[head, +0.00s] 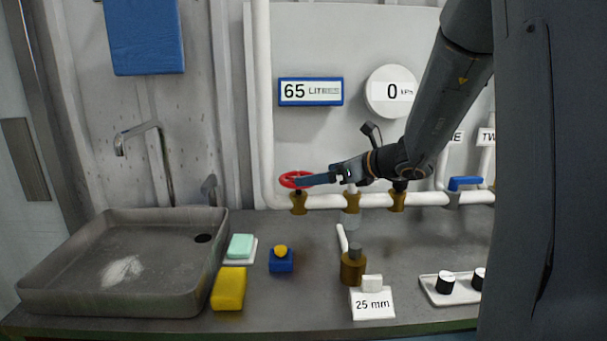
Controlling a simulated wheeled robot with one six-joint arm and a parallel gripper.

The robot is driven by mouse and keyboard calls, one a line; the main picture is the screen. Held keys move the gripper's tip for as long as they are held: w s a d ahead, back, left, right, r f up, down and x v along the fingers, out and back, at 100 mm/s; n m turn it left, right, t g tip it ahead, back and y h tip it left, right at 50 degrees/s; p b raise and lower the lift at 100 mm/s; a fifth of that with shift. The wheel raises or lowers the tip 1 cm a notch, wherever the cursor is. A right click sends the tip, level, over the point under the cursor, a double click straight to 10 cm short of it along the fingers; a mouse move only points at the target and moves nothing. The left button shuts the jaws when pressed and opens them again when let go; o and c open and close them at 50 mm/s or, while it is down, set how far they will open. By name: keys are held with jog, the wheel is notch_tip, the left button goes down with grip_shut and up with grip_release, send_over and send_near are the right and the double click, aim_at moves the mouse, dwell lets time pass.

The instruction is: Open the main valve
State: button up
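A red handwheel (288,181) sits on a brass valve body (299,203) on the white pipe at the back of the counter. I cannot read a label marking it as the main valve. My gripper (302,181) reaches left from the wrist, and its fingertips overlap the right side of the wheel. I cannot tell whether they touch it, or whether the fingers are open or shut. A second brass valve (398,202) stands on the pipe under my wrist, its top partly hidden. The gauge (390,92) reads 0.
A blue-framed display (311,92) reads 65 litres. A blue lever (465,183) is on the pipe at right. A sink (75,293), yellow sponge (228,289), blue box with yellow button (281,263), brass fitting (353,268) and "25 mm" sign (373,304) occupy the counter.

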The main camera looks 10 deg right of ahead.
jog(key=p+x, duration=0.1)
jog(key=x, duration=0.6)
jog(key=shift+w+d+f, duration=0.1)
jog(key=shift+w, duration=0.05)
jog(key=shift+c, duration=0.3)
jog(key=c, duration=0.8)
